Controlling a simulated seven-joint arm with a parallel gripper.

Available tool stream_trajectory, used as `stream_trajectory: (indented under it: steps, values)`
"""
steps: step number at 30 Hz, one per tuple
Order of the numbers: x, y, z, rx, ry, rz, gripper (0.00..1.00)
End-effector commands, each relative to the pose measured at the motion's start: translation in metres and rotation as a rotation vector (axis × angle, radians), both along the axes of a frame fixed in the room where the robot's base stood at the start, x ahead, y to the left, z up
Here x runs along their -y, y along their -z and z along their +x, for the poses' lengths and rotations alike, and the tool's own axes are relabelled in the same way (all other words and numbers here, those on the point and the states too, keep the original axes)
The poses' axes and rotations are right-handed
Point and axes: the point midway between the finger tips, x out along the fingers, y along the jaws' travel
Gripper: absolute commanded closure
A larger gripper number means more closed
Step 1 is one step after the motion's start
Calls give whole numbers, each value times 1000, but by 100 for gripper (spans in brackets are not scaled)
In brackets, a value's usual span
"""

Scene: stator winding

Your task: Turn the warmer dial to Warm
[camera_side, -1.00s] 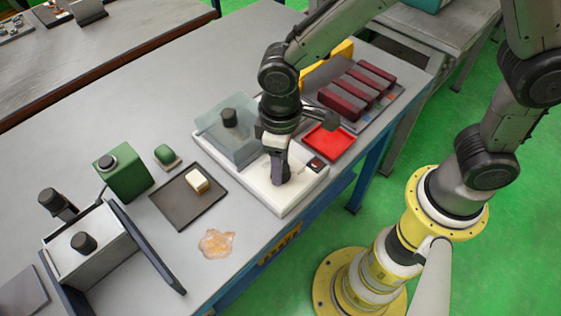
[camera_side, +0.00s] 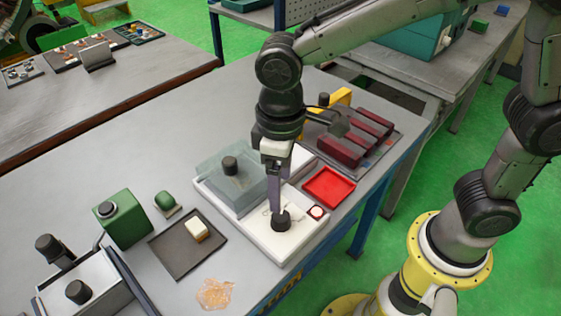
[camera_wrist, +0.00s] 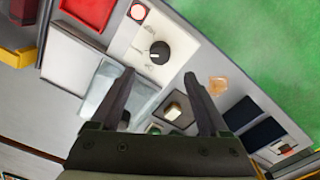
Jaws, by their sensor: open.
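The warmer is a white flat box (camera_side: 262,235) with a clear grey lid (camera_side: 228,182) at its left rear. Its black round dial (camera_side: 281,219) is on the front right part of the white top. The dial (camera_wrist: 159,52) also shows in the wrist view, beyond my fingertips, with a small light mark on its top. The markings around it are too small to read. My gripper (camera_wrist: 160,76) is open and empty. In the side view my gripper (camera_side: 275,206) points down just above the dial, and I cannot tell whether it touches.
A round red-ringed indicator (camera_side: 316,212) is right of the dial. A red tray (camera_side: 328,187) and dark red blocks (camera_side: 356,138) stand behind right. A dark tray (camera_side: 187,244) with a butter-like block (camera_side: 194,229) and an orange spill (camera_side: 214,293) are to the left.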

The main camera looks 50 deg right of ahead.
Motion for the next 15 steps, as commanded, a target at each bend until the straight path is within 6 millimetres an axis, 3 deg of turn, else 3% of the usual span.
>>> stream_trajectory:
  steps: [6,15]
  values:
    - [0,-35,1,2,0,1,21]
    - [0,-48,0,1,0,0,21]
